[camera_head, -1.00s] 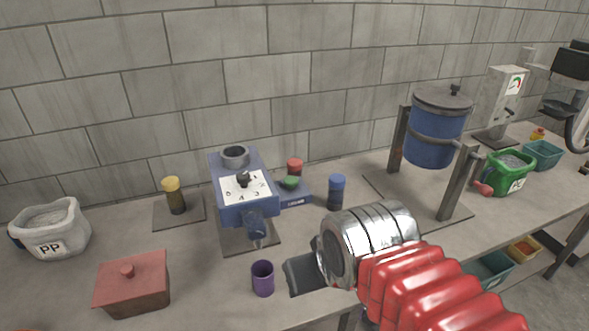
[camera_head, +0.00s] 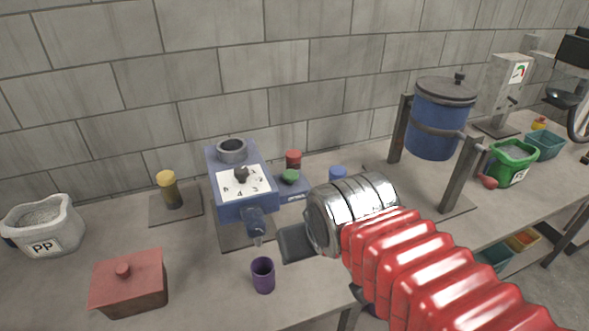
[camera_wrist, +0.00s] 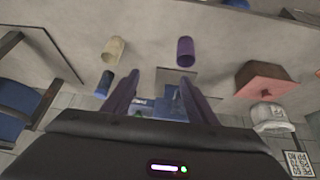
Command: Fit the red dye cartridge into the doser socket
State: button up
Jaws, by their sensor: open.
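A purple cup (camera_head: 263,275) stands close to my gripper. A blue cartridge (camera_head: 338,173) is partly behind my arm. A blue tank (camera_head: 437,120) on posts stands right. A pale cylinder (camera_wrist: 113,50) shows in the wrist view.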

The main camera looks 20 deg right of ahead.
jog(key=o, duration=0.3)
jog(key=w+d+r+t+h, duration=0.2)
jog(key=w+d, duration=0.6)
jog(key=w, duration=0.4)
jog(key=shift+w+d+m, duration=0.2)
jog(key=shift+w+m, duration=0.15)
jog(key=shift+m, duration=0.05)
jog(key=w+d+f+n+t, duration=0.15)
jog(key=w+d, duration=0.25)
jog(key=w, duration=0.4)
jog(key=w+d+f+t, duration=0.25)
jog(key=w+d, duration=0.25)
jog(key=w, duration=0.4)
jog(key=n+t+y, duration=0.1)
jog(key=n+y, duration=0.1)
jog(key=y, duration=0.3)
send_near(298, 159)
jog(key=v, duration=0.3)
jog(key=shift+f, duration=0.1)
jog(key=shift+x, duration=4.25)
